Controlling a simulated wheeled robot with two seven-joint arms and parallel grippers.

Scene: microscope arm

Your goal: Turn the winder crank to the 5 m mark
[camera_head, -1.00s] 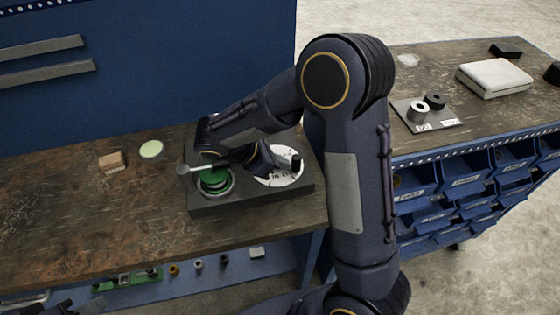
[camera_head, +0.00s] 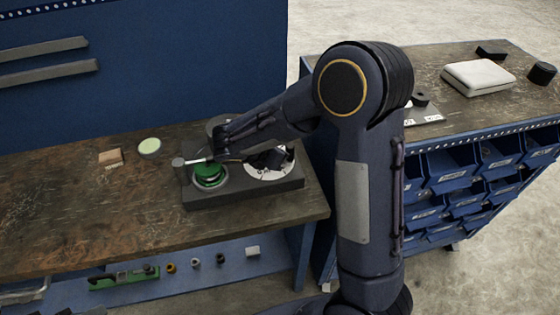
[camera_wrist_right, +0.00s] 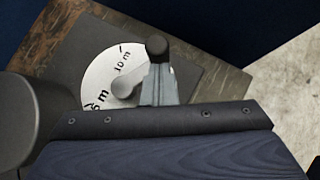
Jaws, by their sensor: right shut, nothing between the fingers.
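The winder (camera_head: 240,192) is a dark block on the wooden bench, with a green spool (camera_head: 208,176) at its left and a white dial (camera_head: 270,172) at its right. In the right wrist view the dial (camera_wrist_right: 97,76) reads "10 m" and what looks like "5 m", the latter partly cut off. A grey hub (camera_wrist_right: 125,88) and a dark round knob (camera_wrist_right: 157,46), apparently the crank's, show there. My right gripper (camera_wrist_right: 160,85) is shut and empty over the dial, overlapping the knob's lower end; whether they touch is unclear. My left gripper is not clearly visible.
A grey post (camera_head: 180,170) stands left of the spool. A small wooden block (camera_head: 110,157) and a pale green disc (camera_head: 149,147) lie left of the winder. A side bench (camera_head: 440,120) with blue bins stands right. The bench's left part is clear.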

